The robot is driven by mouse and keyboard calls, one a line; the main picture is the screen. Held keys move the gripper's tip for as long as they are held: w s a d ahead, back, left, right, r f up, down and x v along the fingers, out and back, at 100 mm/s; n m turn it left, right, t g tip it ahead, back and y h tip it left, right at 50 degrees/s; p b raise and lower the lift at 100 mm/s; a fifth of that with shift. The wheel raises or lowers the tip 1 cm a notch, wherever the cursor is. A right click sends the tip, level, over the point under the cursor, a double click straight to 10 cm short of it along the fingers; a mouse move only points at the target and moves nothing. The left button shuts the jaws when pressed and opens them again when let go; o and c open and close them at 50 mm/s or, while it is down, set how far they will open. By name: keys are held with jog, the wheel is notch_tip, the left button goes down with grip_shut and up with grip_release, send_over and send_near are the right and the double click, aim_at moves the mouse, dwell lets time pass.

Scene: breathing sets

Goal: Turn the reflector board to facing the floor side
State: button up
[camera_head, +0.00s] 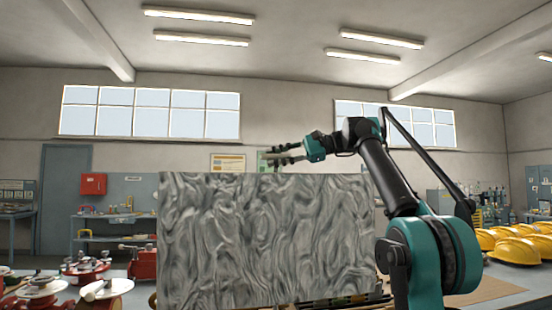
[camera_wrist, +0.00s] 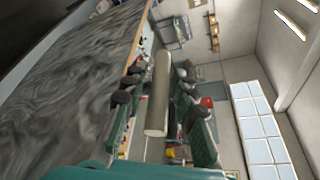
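The reflector board (camera_head: 265,240) is a large panel with a grey, wrinkled, silvery face, standing upright in the head view. In the wrist view its grey face (camera_wrist: 65,85) fills the left side, with a pale wood-coloured edge. My gripper (camera_head: 268,156) is just above the board's top edge, pointing left. In the wrist view my gripper (camera_wrist: 160,75) has its fingers spread. A pale grey cylinder (camera_wrist: 158,95) shows between the fingers, with gaps on both sides; I cannot tell whether it belongs to the board. The board's back is hidden in the head view.
Yellow hard hats (camera_head: 515,248) stand on the table at the right. Red and white equipment (camera_head: 88,268) sits on the table at the left. A blue-grey shelf unit (camera_head: 118,215) and a red wall box (camera_head: 93,184) are behind.

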grip_shut()
